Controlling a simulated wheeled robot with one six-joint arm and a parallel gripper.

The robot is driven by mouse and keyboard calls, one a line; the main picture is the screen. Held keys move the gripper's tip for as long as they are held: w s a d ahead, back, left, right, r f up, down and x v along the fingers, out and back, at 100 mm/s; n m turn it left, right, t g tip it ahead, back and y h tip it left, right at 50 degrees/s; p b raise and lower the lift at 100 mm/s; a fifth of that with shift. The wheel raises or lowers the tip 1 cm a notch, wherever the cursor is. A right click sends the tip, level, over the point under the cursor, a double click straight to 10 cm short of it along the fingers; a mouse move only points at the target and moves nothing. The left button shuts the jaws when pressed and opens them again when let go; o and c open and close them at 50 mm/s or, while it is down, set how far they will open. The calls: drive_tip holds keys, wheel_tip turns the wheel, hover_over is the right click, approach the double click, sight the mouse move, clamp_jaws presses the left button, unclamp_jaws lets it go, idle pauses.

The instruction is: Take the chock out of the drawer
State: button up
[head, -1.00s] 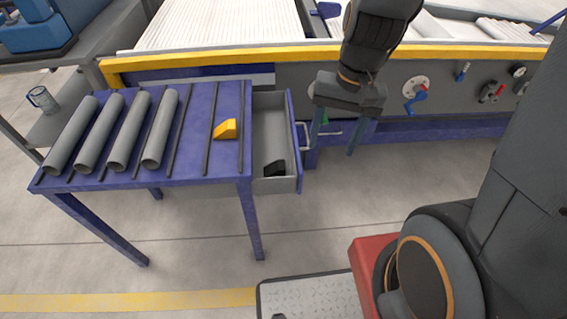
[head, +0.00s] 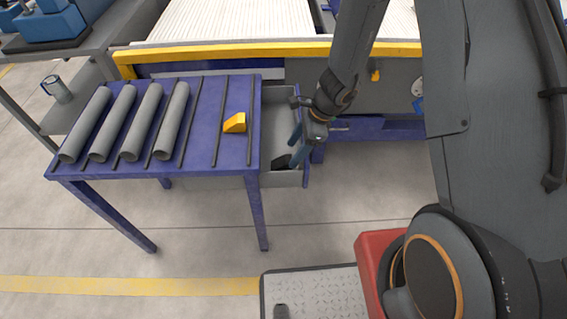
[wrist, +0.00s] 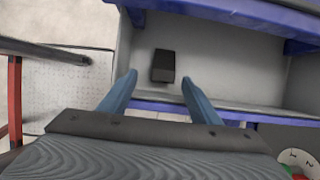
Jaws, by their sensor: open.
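The black chock (head: 281,161) lies on the floor of the open grey drawer (head: 284,181), near the drawer's front end. It also shows in the wrist view (wrist: 163,66), lying ahead of and between my two blue fingers. My gripper (head: 293,152) is open and empty, tilted down over the drawer; it also shows in the wrist view (wrist: 158,88). The fingertips look close to the chock, one on each side in the wrist view, but I cannot tell the remaining gap. In the head view the fingers partly cover the drawer's blue front edge.
The blue table (head: 208,163) stands left of the drawer. Several grey pipes (head: 170,122) lie on it between black rails, with a yellow chock (head: 235,123) on the right side. The conveyor's yellow beam (head: 220,55) runs behind.

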sight(286, 159)
drive_tip(key=shift+w+p+x, duration=0.15)
drive_tip(key=shift+p+x, duration=0.05)
drive_tip(key=shift+x, duration=1.3)
drive_tip(key=shift+w+p+x, duration=0.15)
drive_tip(key=shift+w+x, duration=0.05)
drive_tip(key=shift+x, duration=1.35)
drive_tip(key=c, duration=1.2)
drive_tip(key=shift+r, duration=0.1)
